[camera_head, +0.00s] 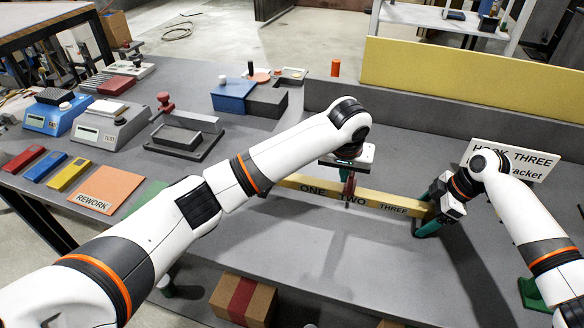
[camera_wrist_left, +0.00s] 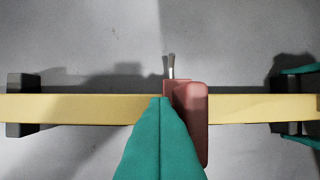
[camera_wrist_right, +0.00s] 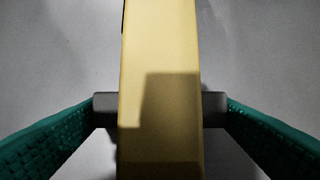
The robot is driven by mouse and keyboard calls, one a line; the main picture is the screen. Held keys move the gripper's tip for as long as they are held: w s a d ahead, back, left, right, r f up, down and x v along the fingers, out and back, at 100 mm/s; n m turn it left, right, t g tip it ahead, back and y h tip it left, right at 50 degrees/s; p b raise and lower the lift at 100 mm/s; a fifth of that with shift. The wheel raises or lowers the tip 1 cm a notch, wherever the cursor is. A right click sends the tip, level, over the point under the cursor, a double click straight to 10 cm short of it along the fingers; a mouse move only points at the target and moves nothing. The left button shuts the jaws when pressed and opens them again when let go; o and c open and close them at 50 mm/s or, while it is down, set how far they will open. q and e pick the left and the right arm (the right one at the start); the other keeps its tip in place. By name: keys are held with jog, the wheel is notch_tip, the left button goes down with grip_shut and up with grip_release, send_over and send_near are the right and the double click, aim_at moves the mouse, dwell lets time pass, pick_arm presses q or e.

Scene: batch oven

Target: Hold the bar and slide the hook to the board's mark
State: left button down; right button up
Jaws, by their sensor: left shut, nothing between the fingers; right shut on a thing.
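The yellow bar (camera_head: 290,182) carries the words ONE, TWO and THREE; it also shows in the left wrist view (camera_wrist_left: 80,108). The red hook (camera_wrist_left: 190,120) sits across the bar, near the word TWO in the head view (camera_head: 349,186). My left gripper (camera_wrist_left: 160,102) is shut and empty, its green fingertips over the bar just left of the hook, seemingly against it. The white board (camera_head: 512,158) reads "HOOK THREE", partly hidden by my right arm.
A yellow panel (camera_head: 470,75) stands behind the bar. Scales, coloured blocks and an orange REWORK mat (camera_head: 106,187) lie at the left. A cardboard box (camera_head: 243,299) is at the front. The grey table around the bar is mostly clear.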

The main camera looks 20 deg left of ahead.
pick_arm(q)
jog(key=shift+d, duration=5.65)
pick_arm(e)
jog(key=shift+f, duration=0.1)
pick_arm(q)
jog(key=shift+a, duration=0.65)
notch_tip(320, 180, up, 7)
pick_arm(e)
jog(key=o, duration=1.3)
jog(key=v, duration=1.2)
jog(key=shift+w+d, duration=0.1)
